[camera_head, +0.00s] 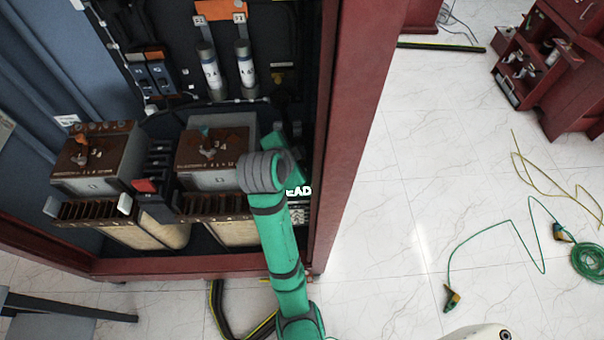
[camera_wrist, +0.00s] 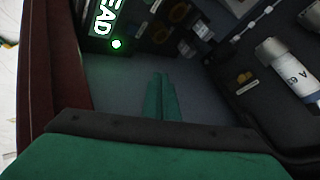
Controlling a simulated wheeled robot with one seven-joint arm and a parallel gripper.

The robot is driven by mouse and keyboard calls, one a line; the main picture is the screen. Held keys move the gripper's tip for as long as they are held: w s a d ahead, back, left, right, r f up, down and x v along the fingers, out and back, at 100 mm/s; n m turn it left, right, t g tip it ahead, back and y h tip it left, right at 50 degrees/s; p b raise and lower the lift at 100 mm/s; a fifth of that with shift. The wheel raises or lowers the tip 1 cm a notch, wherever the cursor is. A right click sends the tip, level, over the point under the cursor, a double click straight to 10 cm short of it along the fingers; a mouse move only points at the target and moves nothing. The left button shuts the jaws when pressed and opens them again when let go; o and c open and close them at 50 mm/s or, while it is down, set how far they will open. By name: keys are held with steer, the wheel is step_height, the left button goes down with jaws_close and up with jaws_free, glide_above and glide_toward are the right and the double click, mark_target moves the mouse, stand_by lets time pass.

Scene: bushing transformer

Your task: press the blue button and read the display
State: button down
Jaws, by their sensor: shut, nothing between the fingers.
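My gripper (camera_wrist: 160,80) shows in the wrist view as two slim green fingers lying together, shut and empty, inside the cabinet. A bright green-white spot (camera_wrist: 116,44) glows just below the letters. My fingertips cannot be made out there. I cannot pick out a blue button in either view. The fingertips appear apart from the display.
The red cabinet frame (camera_head: 352,130) stands close to the right of my arm. Two brown-topped transformers (camera_head: 95,160) and (camera_head: 213,150) sit to the left. White cylinders (camera_head: 211,72) hang above. Green cable (camera_head: 541,262) lies on the open floor at right.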

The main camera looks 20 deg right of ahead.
steer(key=shift+f, duration=4.4)
steer(key=shift+f, duration=0.1)
steer(key=shift+f, duration=0.35)
steer(key=shift+f, duration=0.45)
steer(key=shift+r, duration=0.9)
steer(key=shift+r, duration=2.5)
steer(key=shift+f, duration=0.1)
